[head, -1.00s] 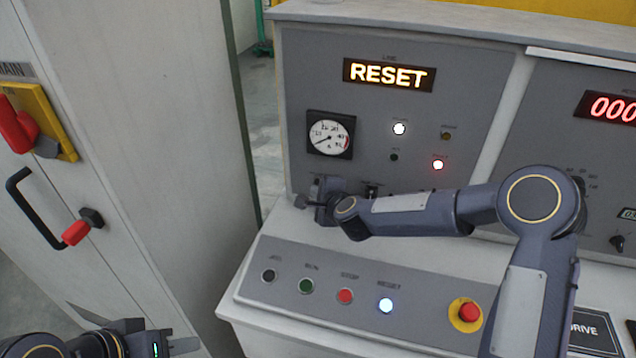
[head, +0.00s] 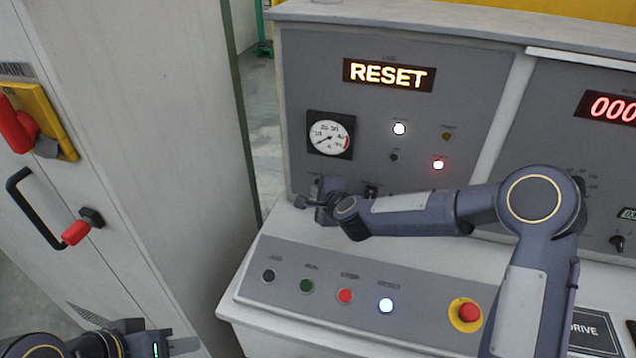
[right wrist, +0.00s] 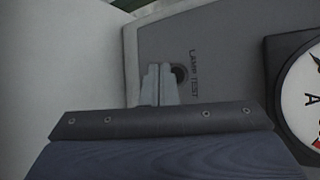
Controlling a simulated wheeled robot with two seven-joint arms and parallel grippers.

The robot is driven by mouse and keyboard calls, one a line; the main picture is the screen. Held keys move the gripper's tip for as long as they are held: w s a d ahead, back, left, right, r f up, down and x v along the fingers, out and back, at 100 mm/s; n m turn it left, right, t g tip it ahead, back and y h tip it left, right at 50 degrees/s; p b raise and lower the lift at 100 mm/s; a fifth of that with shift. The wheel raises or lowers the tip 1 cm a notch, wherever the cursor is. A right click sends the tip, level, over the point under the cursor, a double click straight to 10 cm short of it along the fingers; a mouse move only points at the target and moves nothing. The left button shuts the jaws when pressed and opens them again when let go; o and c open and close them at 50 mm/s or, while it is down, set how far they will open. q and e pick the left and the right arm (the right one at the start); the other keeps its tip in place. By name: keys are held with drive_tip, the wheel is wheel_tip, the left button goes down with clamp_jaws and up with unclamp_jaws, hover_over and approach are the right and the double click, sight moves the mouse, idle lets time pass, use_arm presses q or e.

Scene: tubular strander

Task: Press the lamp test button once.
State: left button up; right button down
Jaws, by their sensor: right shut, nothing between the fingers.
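The lamp test button (right wrist: 181,73) is a small dark round button beside its LAMP TEST label (right wrist: 193,73) in the right wrist view. My right gripper (right wrist: 160,84) is shut and empty, its fingertips at the button's left edge and partly covering it. I cannot tell whether they touch it. In the head view my right gripper (head: 312,201) is at the lower left of the upright grey panel (head: 300,90), below the dial gauge, and the button cannot be made out there. My left gripper (head: 165,342) is at the bottom left, away from the panel; its jaw opening is unclear.
The dial gauge (head: 331,135) is just above my right gripper. The sloping desk (head: 262,300) below carries several buttons and a red emergency stop (head: 468,312). A RESET display (head: 389,75) is lit. A cabinet (head: 150,120) with a red-handled switch stands at left.

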drive_tip(key=shift+w, duration=0.15)
drive_tip(key=shift+w+d, duration=0.1)
drive_tip(key=shift+w, duration=0.15)
drive_tip(key=shift+w+d, duration=0.15)
drive_tip(key=shift+w, duration=0.2)
idle(0.8)
drive_tip(key=shift+s+a+b, duration=0.25)
drive_tip(key=shift+s+b, duration=0.3)
drive_tip(key=shift+s, duration=0.2)
drive_tip(key=s, duration=0.1)
drive_tip(key=s+a+b, duration=0.1)
drive_tip(key=s, duration=0.2)
drive_tip(key=shift+s+a+b, duration=0.25)
drive_tip(key=shift+s+b, duration=0.05)
drive_tip(key=shift+s, duration=0.1)
